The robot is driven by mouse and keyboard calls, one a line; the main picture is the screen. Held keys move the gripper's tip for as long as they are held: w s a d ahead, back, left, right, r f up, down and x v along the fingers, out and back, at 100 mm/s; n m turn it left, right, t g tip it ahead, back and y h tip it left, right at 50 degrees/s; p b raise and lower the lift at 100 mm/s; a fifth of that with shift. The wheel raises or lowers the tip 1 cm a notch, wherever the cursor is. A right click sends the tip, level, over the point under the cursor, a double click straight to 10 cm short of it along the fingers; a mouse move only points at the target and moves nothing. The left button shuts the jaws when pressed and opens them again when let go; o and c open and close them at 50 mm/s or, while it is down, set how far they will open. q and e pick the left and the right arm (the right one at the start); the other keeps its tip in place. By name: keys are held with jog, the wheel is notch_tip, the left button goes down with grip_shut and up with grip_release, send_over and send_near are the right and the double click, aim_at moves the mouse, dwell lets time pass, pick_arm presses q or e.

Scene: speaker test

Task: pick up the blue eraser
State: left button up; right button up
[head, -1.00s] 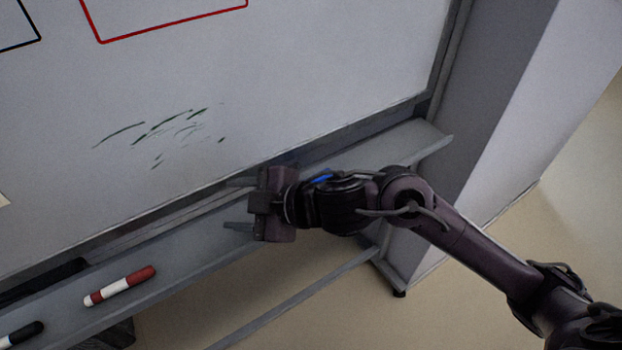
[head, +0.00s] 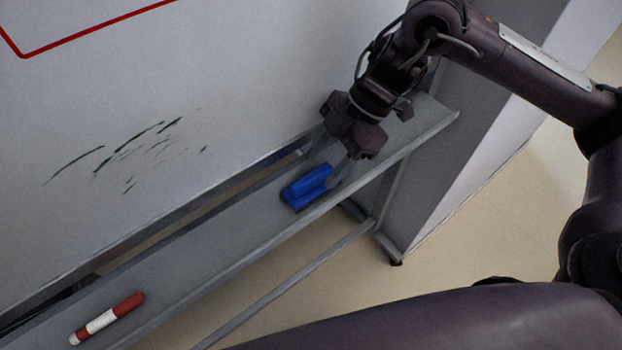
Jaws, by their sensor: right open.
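The blue eraser (head: 304,190) lies on the grey tray (head: 215,230) below the whiteboard, with a dark underside showing at its lower left edge. My right gripper (head: 325,170) is open above the tray, pointing down and toward the eraser. Its two fingers reach to the eraser's upper right end, one on the whiteboard side and one on the tray's front side. I cannot tell whether the fingers touch the eraser. My left gripper is not in view.
A red and white marker (head: 107,318) lies on the tray at the lower left. The whiteboard (head: 230,70) with dark green scribbles rises behind the tray. A grey side panel (head: 440,185) stands at the right. The tray between marker and eraser is clear.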

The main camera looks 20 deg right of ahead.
aim_at(314, 175)
jog(key=p+x, duration=0.1)
jog(key=x, duration=0.2)
jog(key=shift+a+f, duration=0.55)
jog(key=shift+f, duration=0.3)
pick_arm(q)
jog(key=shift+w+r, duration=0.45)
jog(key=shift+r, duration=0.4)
pick_arm(e)
jog(key=c, duration=0.6)
